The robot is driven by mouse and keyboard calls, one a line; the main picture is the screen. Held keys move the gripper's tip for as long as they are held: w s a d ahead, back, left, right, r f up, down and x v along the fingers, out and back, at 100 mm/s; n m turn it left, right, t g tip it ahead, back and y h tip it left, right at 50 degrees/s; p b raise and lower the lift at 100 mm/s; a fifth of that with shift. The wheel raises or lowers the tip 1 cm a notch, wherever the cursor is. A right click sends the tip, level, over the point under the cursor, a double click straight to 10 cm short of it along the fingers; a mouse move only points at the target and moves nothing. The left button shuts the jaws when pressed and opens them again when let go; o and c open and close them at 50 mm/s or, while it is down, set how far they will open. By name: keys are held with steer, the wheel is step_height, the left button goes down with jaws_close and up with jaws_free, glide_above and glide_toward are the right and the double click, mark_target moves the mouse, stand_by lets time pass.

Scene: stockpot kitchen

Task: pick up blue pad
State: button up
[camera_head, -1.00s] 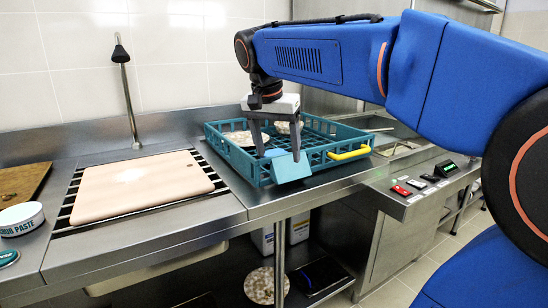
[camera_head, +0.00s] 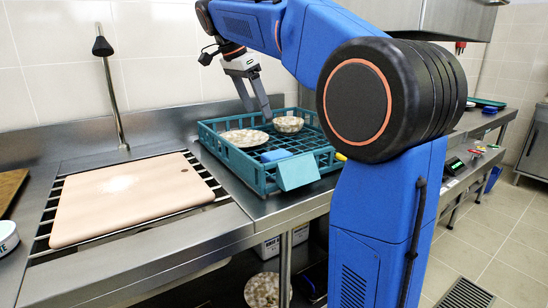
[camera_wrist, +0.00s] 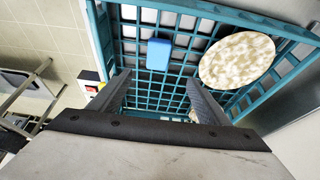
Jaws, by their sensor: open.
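The blue pad (camera_head: 275,155) lies in the teal crate (camera_head: 233,163), near its front wall behind a light-blue panel. It also shows in the wrist view (camera_wrist: 159,54), flat on the crate's grid floor and ahead of the fingers. My gripper (camera_head: 258,114) is open and empty, raised above the back part of the crate. In the wrist view, its two fingers (camera_wrist: 158,88) stand apart with the grid between and beyond them. Nothing touches the pad except the crate floor, as far as I can see.
A speckled plate (camera_head: 244,138) and a speckled bowl (camera_head: 288,124) sit in the crate. A light-blue panel (camera_head: 297,172) hangs on its front wall. A pinkish cutting board (camera_head: 130,197) lies on the rack at left. A black-headed tap (camera_head: 103,47) stands behind it.

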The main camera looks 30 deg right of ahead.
glide_above(276, 153)
steer(key=a, duration=0.3)
step_height(276, 153, down, 11)
steer(key=shift+d+r, duration=0.15)
steer(key=shift+r, duration=0.05)
steer(key=shift+s+x, duration=0.1)
steer(key=shift+x, duration=1.25)
steer(key=shift+s+x, duration=0.15)
steer(key=shift+x, duration=1.2)
steer(key=shift+c, duration=0.3)
steer(key=c, duration=1.1)
